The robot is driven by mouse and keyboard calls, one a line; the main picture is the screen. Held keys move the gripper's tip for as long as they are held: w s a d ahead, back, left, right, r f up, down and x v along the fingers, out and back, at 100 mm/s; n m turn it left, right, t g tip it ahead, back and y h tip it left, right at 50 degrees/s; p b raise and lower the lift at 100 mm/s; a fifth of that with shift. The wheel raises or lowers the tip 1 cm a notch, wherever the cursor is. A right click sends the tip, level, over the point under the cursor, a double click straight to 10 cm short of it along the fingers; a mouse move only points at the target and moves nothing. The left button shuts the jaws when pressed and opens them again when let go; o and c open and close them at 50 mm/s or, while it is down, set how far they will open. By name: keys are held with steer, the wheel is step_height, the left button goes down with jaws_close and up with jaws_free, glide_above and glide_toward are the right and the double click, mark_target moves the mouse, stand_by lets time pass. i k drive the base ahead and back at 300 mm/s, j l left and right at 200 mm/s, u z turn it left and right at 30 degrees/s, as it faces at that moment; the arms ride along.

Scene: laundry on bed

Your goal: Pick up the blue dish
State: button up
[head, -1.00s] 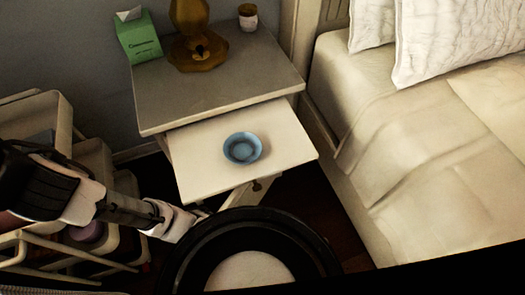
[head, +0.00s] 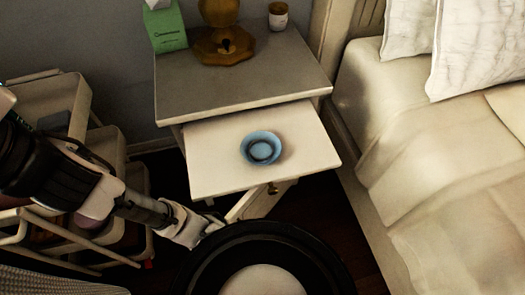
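The blue dish (head: 262,148) is a small round bowl. It sits upright on the pale pull-out shelf (head: 215,175) of the nightstand, near the middle of that shelf. My arm reaches in from the left edge of the head view. Its end, at my gripper (head: 205,226), is low in the picture, in front of and to the left of the shelf, apart from the dish. The fingers are small and partly hidden by my dark round body part, so I cannot tell whether they are open.
The nightstand top (head: 270,85) holds a green tissue box (head: 166,31), a brown lamp base (head: 223,45) and a small jar (head: 278,17). A bed (head: 430,150) stands on the right. A tiered cart (head: 60,105) stands on the left beside my arm. The shelf around the dish is clear.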

mark_target(260, 150)
steer(key=k+j+z, duration=0.1)
steer(key=k+z, duration=0.5)
steer(key=z, duration=0.15)
steer(key=k+l+z, duration=0.1)
steer(key=k+z, duration=0.15)
steer(key=z, duration=0.15)
